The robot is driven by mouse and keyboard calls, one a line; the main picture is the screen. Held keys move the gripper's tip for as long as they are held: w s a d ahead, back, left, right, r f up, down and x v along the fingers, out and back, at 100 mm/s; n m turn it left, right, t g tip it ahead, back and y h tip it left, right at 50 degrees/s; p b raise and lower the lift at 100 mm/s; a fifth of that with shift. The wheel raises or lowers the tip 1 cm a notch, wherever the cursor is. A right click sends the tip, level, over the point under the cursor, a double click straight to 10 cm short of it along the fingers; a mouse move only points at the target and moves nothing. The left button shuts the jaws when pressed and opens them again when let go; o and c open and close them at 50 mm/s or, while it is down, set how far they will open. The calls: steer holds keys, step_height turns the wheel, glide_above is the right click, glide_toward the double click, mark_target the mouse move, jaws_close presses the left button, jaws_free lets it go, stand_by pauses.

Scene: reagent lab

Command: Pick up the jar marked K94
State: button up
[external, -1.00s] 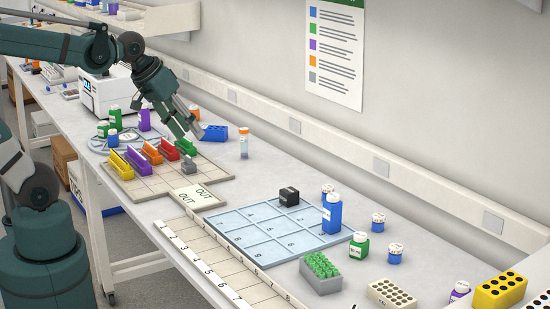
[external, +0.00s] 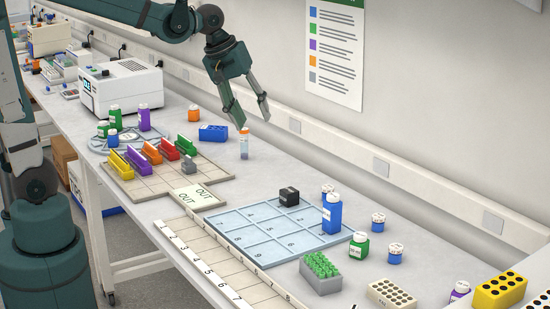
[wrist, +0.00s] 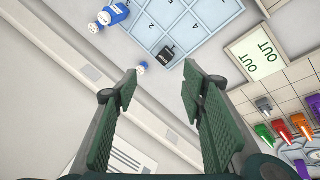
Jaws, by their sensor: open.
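Several small jars with white lids stand on the bench, and their labels are too small to read, so I cannot tell which is K94. Near the blue grid are a tall blue jar (external: 332,214), a small blue jar (external: 327,190) partly behind it, a green jar (external: 358,246) and two more blue jars (external: 377,223) (external: 395,253). A purple jar (external: 459,291) stands at the lower right.
Coloured racks (external: 145,152) stand on a beige board. An orange-capped vial (external: 244,144) stands below my gripper. A green-topped rack (external: 321,273) and a yellow block (external: 499,292) are at the right front.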

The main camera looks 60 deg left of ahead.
steer(key=w+d+f+n+g+p, duration=0.1)
steer(key=w+d+f+n, duration=0.15)
steer(key=w+d, duration=0.45)
steer(key=n+g+p, duration=0.3)
steer(key=n, duration=0.6)
glide_above(379, 216)
steer(key=a, duration=0.2)
steer(key=f, duration=1.7)
steer(key=shift+s+d+f, duration=0.15)
steer(key=shift+d+f, duration=0.05)
steer(key=shift+f, duration=0.05)
steer(key=shift+d+f+n, duration=0.25)
steer(key=shift+d+f, duration=0.1)
steer(key=shift+f, duration=0.1)
steer(key=shift+d+f, duration=0.1)
steer(key=shift+f, duration=1.15)
steer(key=shift+f, duration=0.1)
steer(key=shift+d+f+p, duration=0.15)
steer(key=shift+d+f, duration=0.05)
steer(key=shift+f, duration=1.05)
steer(key=shift+d+f+p, duration=0.15)
steer(key=shift+f, duration=1.1)
